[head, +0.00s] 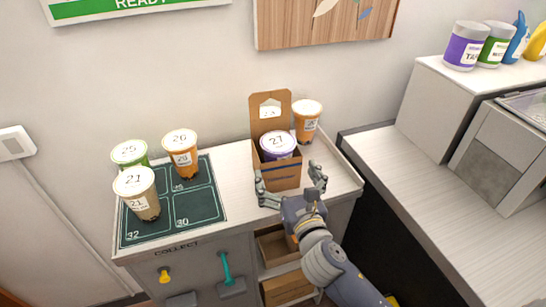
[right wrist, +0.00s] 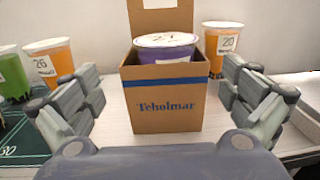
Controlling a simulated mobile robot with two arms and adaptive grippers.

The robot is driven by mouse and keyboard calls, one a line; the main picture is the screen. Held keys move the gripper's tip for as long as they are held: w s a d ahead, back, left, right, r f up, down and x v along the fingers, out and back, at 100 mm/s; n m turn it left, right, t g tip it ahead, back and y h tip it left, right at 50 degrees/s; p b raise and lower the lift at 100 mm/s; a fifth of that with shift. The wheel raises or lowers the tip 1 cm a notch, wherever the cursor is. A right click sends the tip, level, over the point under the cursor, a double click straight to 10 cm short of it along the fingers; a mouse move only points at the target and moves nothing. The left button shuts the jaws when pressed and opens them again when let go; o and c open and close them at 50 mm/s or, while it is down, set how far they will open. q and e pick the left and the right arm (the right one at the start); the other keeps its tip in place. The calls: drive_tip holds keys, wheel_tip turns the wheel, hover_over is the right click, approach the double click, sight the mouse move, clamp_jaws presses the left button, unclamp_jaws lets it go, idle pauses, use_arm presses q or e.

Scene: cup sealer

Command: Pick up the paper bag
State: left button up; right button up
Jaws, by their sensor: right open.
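The brown paper bag (head: 281,172) is a cardboard carrier with a tall back flap, standing upright on the counter in the head view. A cup with a purple label and a lid marked 27 (head: 278,146) sits in it. In the right wrist view the bag (right wrist: 165,108) is centred, with a blue stripe and the word "Teholmar" on its front. My right gripper (head: 290,187) is open at the front of the bag, one finger to each side. In the right wrist view the fingers (right wrist: 168,108) are apart from the bag's sides. My left gripper is not in view.
An orange cup (head: 307,122) stands just behind and right of the bag. Several cups, including one marked 21 (head: 138,194), stand on the dark green collect mat (head: 202,209) at left. A wall is behind. Another counter (head: 420,170) with a machine is at right.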

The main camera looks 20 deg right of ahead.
sight(281, 161)
drive_tip(key=w, duration=0.4)
drive_tip(key=shift+d+r+p, duration=0.1)
drive_tip(key=shift+d+p, duration=0.1)
drive_tip(key=shift+p, duration=0.15)
drive_tip(key=shift+w, duration=0.95)
drive_tip(key=w+p, duration=0.1)
drive_tip(key=w, duration=0.2)
drive_tip(key=shift+w+d, duration=0.1)
drive_tip(key=shift+d, duration=0.1)
drive_tip(key=shift+w+f, duration=0.25)
drive_tip(key=shift+w, duration=0.35)
drive_tip(key=shift+s, duration=0.1)
drive_tip(key=c, duration=0.7)
drive_tip(key=shift+r, duration=0.15)
drive_tip(key=shift+c, duration=0.2)
